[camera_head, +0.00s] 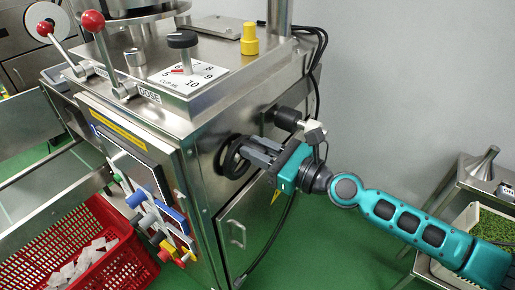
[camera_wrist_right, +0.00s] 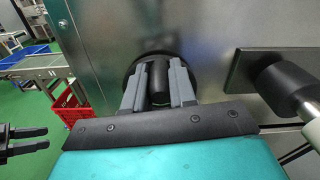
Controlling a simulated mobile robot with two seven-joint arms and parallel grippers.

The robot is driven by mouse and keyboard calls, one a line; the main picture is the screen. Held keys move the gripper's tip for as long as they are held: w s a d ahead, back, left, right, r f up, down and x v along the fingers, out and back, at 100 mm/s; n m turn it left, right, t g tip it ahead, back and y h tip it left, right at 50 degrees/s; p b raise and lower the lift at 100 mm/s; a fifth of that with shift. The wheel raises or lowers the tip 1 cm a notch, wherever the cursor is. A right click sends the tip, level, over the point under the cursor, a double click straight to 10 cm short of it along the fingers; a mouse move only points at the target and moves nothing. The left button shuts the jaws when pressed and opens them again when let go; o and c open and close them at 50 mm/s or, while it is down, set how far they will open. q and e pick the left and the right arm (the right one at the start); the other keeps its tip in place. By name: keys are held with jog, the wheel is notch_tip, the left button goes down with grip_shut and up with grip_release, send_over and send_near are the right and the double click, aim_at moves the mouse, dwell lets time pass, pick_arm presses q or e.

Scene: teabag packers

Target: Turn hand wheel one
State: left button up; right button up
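A black hand wheel (camera_head: 232,158) is mounted upright on the right side of the steel machine, low behind its front edge. My right gripper (camera_head: 258,150) reaches it from the right. In the right wrist view, the wheel's dark rim shows behind the fingers, and a black round grip (camera_wrist_right: 157,75) stands between the two fingers of my right gripper (camera_wrist_right: 158,88). The fingers lie close against both sides of this grip and appear shut on it. The fingers hide part of the wheel. My left gripper (camera_wrist_right: 30,141) shows at the left edge of the right wrist view, its two dark fingers apart and empty.
A black knob (camera_head: 288,118) on a side bracket is close above my right gripper. A cable hangs behind it. The machine (camera_head: 190,130) carries two red-ball levers, a dial and a yellow cap on top. A red crate (camera_head: 130,262) stands at lower left; a side table is at right.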

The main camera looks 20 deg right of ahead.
pick_arm(q)
jog(key=shift+a, duration=0.1)
pick_arm(e)
jog(key=o, duration=0.5)
jog(key=shift+s+d+f+b, duration=0.2)
jog(key=shift+s+d+b, duration=0.15)
jog(key=shift+s+d, duration=0.05)
pick_arm(q)
jog(key=shift+h, duration=0.4)
jog(key=d+f+b, duration=0.1)
jog(key=b, duration=0.1)
jog(key=w+f+b, duration=0.1)
jog(key=f+b, duration=0.1)
jog(key=b, duration=0.1)
jog(key=d+f+b, duration=0.1)
jog(key=b, duration=0.1)
jog(key=shift+w+d+f+b, duration=0.2)
jog(key=shift+d+f+b, duration=0.05)
jog(key=shift+d+b, duration=0.1)
pick_arm(e)
jog(key=v, duration=1.1)
jog(key=shift+s+d+r, duration=0.1)
jog(key=shift+s+d, duration=0.1)
jog(key=shift+s, duration=0.15)
pick_arm(q)
jog(key=shift+s+f, duration=0.15)
